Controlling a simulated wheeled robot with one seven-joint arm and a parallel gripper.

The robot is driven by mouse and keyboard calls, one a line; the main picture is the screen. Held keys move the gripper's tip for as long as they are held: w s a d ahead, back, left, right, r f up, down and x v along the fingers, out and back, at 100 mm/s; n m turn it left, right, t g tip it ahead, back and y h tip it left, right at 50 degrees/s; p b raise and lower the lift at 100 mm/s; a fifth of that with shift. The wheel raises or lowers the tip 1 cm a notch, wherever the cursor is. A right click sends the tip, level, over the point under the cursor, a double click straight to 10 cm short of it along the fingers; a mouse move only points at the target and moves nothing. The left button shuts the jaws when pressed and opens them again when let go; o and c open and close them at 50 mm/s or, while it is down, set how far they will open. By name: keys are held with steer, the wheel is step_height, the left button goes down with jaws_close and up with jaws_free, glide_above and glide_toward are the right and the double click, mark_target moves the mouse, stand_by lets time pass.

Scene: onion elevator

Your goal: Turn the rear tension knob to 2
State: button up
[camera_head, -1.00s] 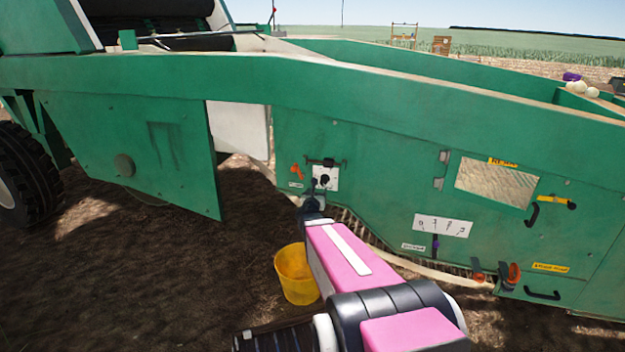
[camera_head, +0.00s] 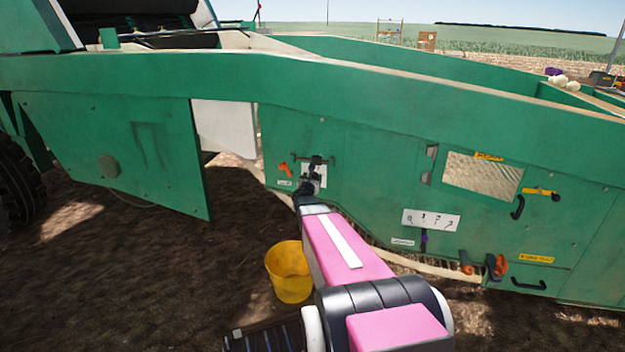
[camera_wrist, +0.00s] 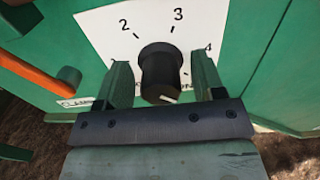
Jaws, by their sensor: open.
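A black knob (camera_wrist: 160,68) stands on a white dial plate (camera_wrist: 105,30) with the numbers 2, 3 and 4 legible. A white mark shows on the knob's near lower edge. My gripper (camera_wrist: 161,62) is open, with one finger on each side of the knob and a narrow gap seeming to show at both. In the head view my gripper (camera_head: 311,183) is at the machine's green side panel and hides the knob and part of the plate. The knob's name label is not readable.
An orange lever (camera_wrist: 35,72) is left of the plate, beside a partly hidden label. A yellow bucket (camera_head: 289,272) stands on the soil below my arm. Another numbered plate (camera_head: 431,221) with a purple-tipped lever (camera_head: 424,238) is to the right. A black handle is above the dial.

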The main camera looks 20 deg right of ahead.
steer(key=shift+w+d, duration=0.15)
steer(key=shift+w, duration=0.05)
steer(key=c, duration=0.9)
steer(key=shift+c, duration=0.2)
